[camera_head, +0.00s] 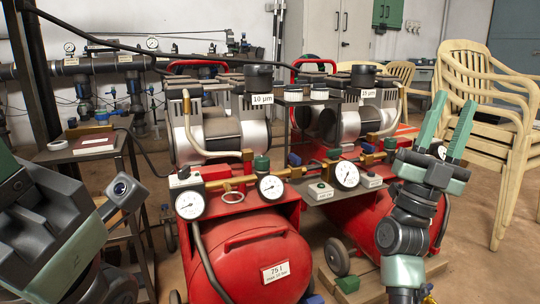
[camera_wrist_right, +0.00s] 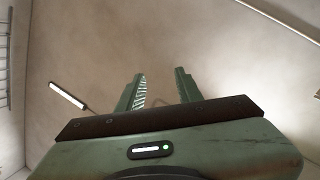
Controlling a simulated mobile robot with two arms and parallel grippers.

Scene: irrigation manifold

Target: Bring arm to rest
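My right gripper (camera_head: 455,99) is raised at the right of the head view, fingers pointing up and spread apart with nothing between them. The right wrist view also shows its two green fingers (camera_wrist_right: 160,73) apart and empty against a pale ceiling. My left arm (camera_head: 45,235) fills the lower left of the head view, close to the camera. A green part of it meets the left edge; its fingertips do not show, so its opening cannot be told.
Red compressors (camera_head: 260,250) with gauges stand in the middle, beside my right arm. Stacked cream chairs (camera_head: 510,130) stand behind it at the right. A small side table (camera_head: 88,150) is at the left, near dark wall pipes (camera_head: 95,65). Space above the right gripper looks clear.

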